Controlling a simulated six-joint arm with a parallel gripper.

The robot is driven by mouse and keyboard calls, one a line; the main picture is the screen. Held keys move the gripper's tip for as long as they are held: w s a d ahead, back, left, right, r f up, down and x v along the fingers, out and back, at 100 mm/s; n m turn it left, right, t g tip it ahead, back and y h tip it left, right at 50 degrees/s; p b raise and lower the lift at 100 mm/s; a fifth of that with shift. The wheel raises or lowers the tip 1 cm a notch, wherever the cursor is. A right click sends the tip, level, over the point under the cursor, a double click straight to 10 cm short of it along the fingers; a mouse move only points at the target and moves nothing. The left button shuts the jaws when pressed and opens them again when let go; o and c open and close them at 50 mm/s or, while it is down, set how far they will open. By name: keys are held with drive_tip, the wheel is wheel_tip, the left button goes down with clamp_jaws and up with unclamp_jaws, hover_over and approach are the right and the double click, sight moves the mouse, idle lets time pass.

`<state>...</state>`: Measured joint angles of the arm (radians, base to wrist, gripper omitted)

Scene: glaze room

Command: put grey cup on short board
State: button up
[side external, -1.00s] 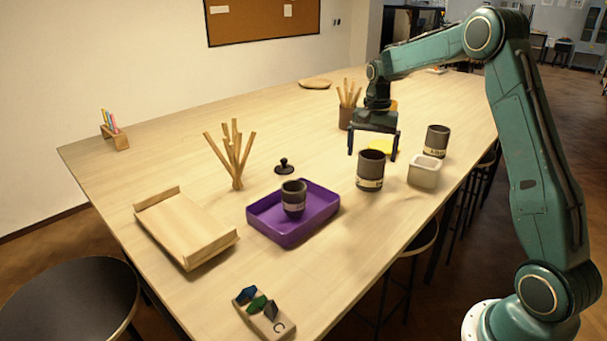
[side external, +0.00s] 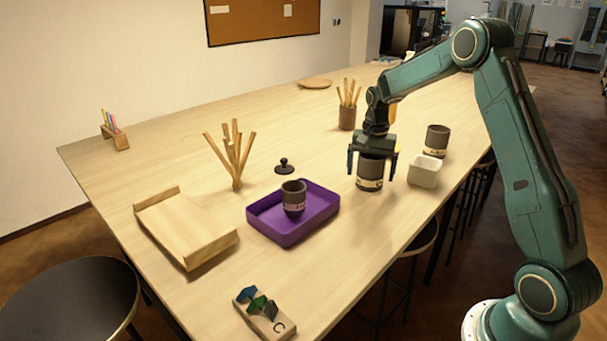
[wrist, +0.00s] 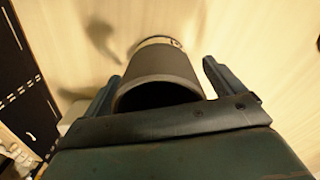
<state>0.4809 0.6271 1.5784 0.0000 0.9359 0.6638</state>
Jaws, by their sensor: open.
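Three dark grey cups with pale label bands stand in the side view. The tallest-looking cup (side external: 370,184) is on the bare table under my gripper (side external: 371,171). A smaller cup (side external: 293,198) stands in a purple tray (side external: 274,231), and another cup (side external: 437,140) is at the right. My gripper is open, pointing down, with a finger on either side of the first cup's upper part. The wrist view shows that cup (wrist: 158,70) between the spread fingers (wrist: 162,85), its mouth partly hidden by the gripper. A light wooden board with raised ends (side external: 186,228) lies empty at the left.
A white square pot (side external: 424,171) stands close right of my gripper. A holder with sticks (side external: 347,115) is behind it. A bundle of upright sticks (side external: 235,160) and a small black knobbed object (side external: 284,166) stand between cup and board. A block rack (side external: 262,314) is at front.

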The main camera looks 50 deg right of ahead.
idle(0.4)
drive_tip(key=c, duration=1.3)
drive_tip(key=shift+r, duration=0.1)
wheel_tip(320, 180, up, 20)
drive_tip(key=shift+f, duration=0.1)
idle(0.3)
